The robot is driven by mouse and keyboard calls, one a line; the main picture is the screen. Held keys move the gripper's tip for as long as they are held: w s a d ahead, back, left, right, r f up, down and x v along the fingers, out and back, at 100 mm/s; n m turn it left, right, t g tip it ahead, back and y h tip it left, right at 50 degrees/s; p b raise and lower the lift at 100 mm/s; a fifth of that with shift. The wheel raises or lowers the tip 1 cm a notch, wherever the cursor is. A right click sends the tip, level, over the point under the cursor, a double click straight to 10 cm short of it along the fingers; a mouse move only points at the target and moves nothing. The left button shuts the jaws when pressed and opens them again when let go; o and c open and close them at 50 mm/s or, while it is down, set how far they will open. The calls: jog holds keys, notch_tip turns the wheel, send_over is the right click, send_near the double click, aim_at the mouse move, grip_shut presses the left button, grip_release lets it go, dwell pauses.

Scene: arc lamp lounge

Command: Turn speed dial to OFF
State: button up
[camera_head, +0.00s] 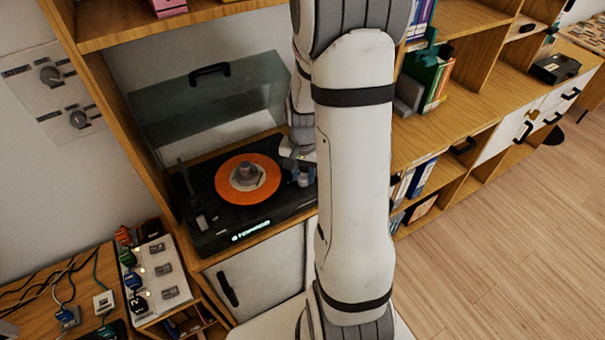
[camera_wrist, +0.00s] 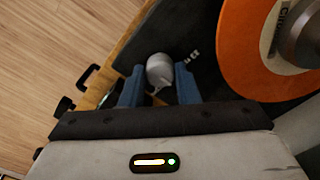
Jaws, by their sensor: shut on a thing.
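The speed dial (camera_wrist: 159,69) is a small grey knob on the black deck of the record player (camera_head: 240,222). In the wrist view my gripper (camera_wrist: 159,88) has its two blue fingers on either side of the dial, shut on it. A narrow, pointed part of the knob shows between the fingers. Small white marks (camera_wrist: 194,54) are on the deck beside it, too small to read. In the head view my gripper (camera_head: 304,174) is at the deck's right side, and the dial cannot be made out there.
An orange record (camera_head: 247,179) with a grey cone-like piece (camera_head: 246,174) in its middle lies close beside my gripper. The clear lid (camera_head: 210,105) stands open behind. Wooden shelves (camera_head: 445,125) with books are to the right. A switch box (camera_head: 160,270) stands lower left.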

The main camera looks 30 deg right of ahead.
aim_at(303, 177)
dwell(0.3)
jog(key=o, duration=1)
jog(key=shift+c, duration=0.2)
jog(key=shift+r, duration=0.1)
notch_tip(303, 177, up, 8)
jog(key=shift+f, duration=0.2)
jog(key=shift+r, duration=0.1)
jog(key=s+a+r+n+t, duration=0.3)
jog(key=s+a+r+n, duration=0.5)
jog(key=s+a+r, duration=0.3)
jog(key=shift+s+a+n, duration=0.3)
jog(key=shift+s+a, duration=0.3)
jog(key=shift+s, duration=0.4)
